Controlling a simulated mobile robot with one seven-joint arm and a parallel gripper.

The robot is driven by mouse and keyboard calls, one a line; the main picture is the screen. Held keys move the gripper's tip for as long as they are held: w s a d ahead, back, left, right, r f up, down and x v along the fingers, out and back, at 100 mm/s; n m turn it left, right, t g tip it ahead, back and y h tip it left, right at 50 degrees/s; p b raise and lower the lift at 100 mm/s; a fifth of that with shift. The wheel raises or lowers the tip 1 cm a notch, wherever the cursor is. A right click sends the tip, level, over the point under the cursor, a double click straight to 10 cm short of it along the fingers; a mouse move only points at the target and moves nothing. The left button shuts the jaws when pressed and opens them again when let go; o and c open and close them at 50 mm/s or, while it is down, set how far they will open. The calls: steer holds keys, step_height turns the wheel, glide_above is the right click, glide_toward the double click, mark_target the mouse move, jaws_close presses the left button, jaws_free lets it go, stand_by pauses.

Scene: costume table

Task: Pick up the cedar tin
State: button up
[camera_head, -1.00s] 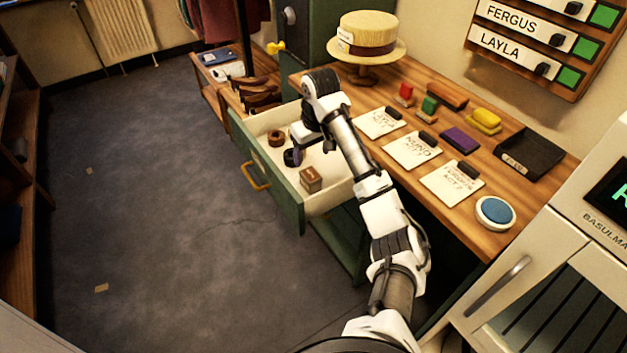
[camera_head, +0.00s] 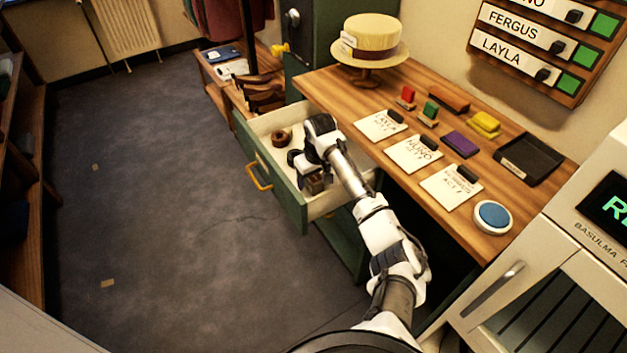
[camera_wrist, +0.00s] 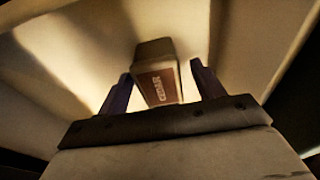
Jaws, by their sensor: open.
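The cedar tin (camera_wrist: 158,85) is a small brown box with a reddish label reading "CEDAR" in the wrist view. It stands in the open green drawer (camera_head: 285,187), near the drawer's front right corner. In the head view the tin (camera_head: 314,185) is partly covered by my gripper. My gripper (camera_wrist: 158,78) is open, with one dark finger on each side of the tin in the wrist view. I cannot tell whether the fingers touch it. In the head view my gripper (camera_head: 308,172) is inside the drawer, right over the tin.
A round brown item (camera_head: 281,138) lies farther back in the drawer. The wooden tabletop (camera_head: 390,170) beside the drawer holds cards, coloured blocks, a black tray (camera_head: 528,160), a blue round button (camera_head: 493,215) and a straw hat (camera_head: 370,35) on a stand.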

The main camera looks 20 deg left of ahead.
steer(key=c, duration=1.1)
steer(key=shift+r, duration=0.15)
